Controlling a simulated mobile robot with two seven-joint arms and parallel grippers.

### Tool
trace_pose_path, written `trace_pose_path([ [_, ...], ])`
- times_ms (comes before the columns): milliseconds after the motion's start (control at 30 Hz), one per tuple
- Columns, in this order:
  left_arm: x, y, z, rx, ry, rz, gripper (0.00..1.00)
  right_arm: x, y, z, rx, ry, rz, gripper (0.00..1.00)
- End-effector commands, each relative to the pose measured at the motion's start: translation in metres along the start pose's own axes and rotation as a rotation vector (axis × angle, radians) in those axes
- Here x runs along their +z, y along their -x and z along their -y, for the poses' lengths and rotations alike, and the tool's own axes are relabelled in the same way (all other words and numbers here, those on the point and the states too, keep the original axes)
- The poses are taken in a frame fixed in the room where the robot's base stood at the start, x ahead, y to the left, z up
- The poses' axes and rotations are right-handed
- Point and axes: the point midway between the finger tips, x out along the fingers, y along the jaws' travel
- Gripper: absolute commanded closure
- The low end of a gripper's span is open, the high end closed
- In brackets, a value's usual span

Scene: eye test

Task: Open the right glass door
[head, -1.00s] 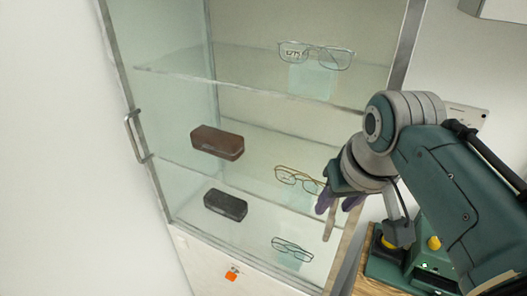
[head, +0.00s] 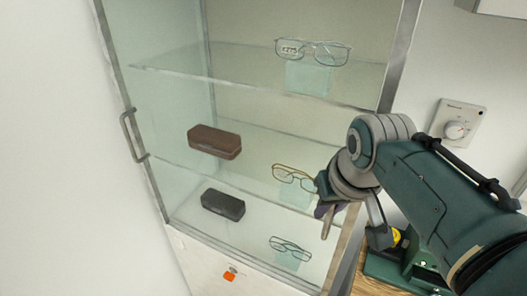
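The glass-fronted cabinet stands in the middle with a metal frame. Its right upright (head: 398,55) runs down the right side, and the glass front (head: 250,115) lies between the uprights. A thin pale bar (head: 327,224), apparently a handle, stands near the lower part of the right upright. My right gripper (head: 328,212) is at the top of this bar, with a dark purple finger beside it. My wrist covers the other finger, so I cannot tell whether the fingers grip the bar. No opening in the front is clear to see. My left gripper is out of view.
A metal handle (head: 130,136) is on the left upright. Behind the glass are a brown case (head: 214,142), a black case (head: 223,204) and several glasses on shelves. A dial box (head: 458,126) hangs on the right wall. A green device (head: 400,270) stands on wood at lower right.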

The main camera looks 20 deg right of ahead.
Motion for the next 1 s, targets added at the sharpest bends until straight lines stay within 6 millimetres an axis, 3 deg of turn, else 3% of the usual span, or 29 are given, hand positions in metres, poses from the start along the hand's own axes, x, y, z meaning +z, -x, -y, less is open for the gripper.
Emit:
trace_pose_path([
  [100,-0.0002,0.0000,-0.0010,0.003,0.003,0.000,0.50,0.0001,0.0000,-0.0002,0.000,0.000,0.000,1.00],
  [1000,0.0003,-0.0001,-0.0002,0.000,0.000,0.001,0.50,0.0002,0.0001,-0.0002,0.000,0.000,0.001,1.00],
])
